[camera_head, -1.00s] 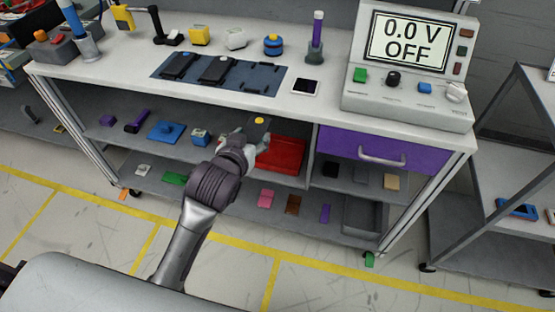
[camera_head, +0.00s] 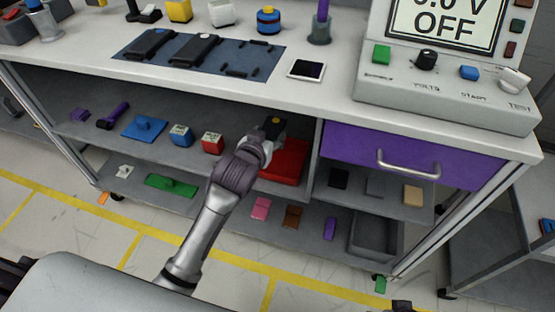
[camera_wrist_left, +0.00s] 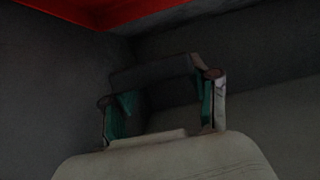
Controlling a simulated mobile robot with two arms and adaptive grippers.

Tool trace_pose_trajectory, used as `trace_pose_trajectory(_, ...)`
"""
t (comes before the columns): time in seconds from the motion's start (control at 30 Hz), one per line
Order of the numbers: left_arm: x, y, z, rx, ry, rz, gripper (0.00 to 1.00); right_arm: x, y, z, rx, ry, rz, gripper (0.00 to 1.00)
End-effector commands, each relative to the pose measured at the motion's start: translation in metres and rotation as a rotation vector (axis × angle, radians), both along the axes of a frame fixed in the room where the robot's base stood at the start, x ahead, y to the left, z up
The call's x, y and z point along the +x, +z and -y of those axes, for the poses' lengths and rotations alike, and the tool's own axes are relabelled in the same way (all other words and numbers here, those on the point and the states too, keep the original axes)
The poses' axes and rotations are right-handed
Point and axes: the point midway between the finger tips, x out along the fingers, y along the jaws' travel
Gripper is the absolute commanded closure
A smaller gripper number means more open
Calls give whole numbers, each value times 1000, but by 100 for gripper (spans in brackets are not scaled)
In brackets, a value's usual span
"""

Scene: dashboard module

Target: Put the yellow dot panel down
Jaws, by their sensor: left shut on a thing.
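The yellow dot panel (camera_head: 272,130) is a small dark piece with a yellow dot on top. In the head view it is in my left gripper (camera_head: 265,146), in front of the upper shelf under the bench and beside the red tray (camera_head: 287,165). In the left wrist view my left gripper (camera_wrist_left: 160,100) has its teal-padded fingers on either side of a dark panel (camera_wrist_left: 155,72), shut on it. That view is dark, so I cannot tell whether the panel touches the shelf. My right gripper is not in view.
A purple drawer (camera_head: 345,145) is right of my gripper. A red block (camera_head: 212,142) and a blue block (camera_head: 181,135) stand left on the shelf.

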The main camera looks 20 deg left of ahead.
Motion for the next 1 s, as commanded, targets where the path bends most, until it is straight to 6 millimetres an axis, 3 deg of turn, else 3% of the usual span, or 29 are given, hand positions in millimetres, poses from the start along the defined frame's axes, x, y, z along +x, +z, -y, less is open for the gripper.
trace_pose_trajectory(0.17,4,-23,1,-2,-1,0,77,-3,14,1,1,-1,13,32)
trace_pose_trajectory(0.43,4,-64,1,-1,-2,0,77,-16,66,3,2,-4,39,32)
trace_pose_trajectory(0.67,3,-82,1,0,-2,0,77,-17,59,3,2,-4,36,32)
trace_pose_trajectory(0.87,3,-111,1,-1,-2,0,77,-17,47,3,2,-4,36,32)
trace_pose_trajectory(1.0,3,-112,1,-1,-2,1,77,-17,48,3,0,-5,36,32)
